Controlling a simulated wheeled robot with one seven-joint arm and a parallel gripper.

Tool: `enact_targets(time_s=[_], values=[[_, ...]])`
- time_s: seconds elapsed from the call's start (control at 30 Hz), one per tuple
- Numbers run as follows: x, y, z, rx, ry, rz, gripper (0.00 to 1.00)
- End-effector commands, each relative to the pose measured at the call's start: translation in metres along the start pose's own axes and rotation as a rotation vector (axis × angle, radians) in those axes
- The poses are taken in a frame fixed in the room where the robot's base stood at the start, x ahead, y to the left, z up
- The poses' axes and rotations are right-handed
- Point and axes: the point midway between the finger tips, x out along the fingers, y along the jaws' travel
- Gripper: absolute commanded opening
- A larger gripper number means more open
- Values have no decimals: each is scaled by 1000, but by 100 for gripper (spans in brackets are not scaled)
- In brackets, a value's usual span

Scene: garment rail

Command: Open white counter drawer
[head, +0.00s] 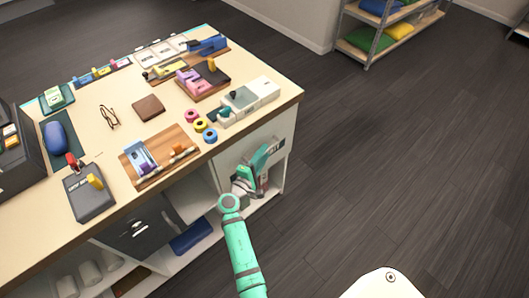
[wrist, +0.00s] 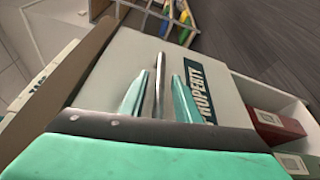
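The white counter drawer (head: 228,160) is at the right end of the counter, below the top. In the wrist view its pale front (wrist: 120,62) carries a dark label reading "PROPERTY" (wrist: 200,88). A thin metal bar handle (wrist: 159,85) stands on the front. My gripper (wrist: 160,92) is open, with one teal finger on each side of the handle and a visible gap to it. In the head view my gripper (head: 258,165) is at the drawer front and hides part of it. The drawer looks shut.
The countertop (head: 85,115) overhangs the drawer and holds trays, tape rolls and a grey-white device (head: 248,100). A dark drawer (head: 140,225) is further left. An open shelf with red boxes (wrist: 275,127) lies beside the drawer front in the wrist view. Floor to the right is clear.

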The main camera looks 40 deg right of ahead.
Motion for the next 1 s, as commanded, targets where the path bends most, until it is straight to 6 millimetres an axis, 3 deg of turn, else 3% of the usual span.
enact_targets(time_s=[0.2, 0.47, 0.6, 0.87, 1.0], values=[[14, 0, 0, 0, 0, 0, 29], [15, 0, 0, 0, 1, 0, 29], [15, 0, 0, 0, 1, 0, 1], [15, -1, 3, 0, -1, -1, 0], [15, -5, 21, 0, -14, -4, 0]])
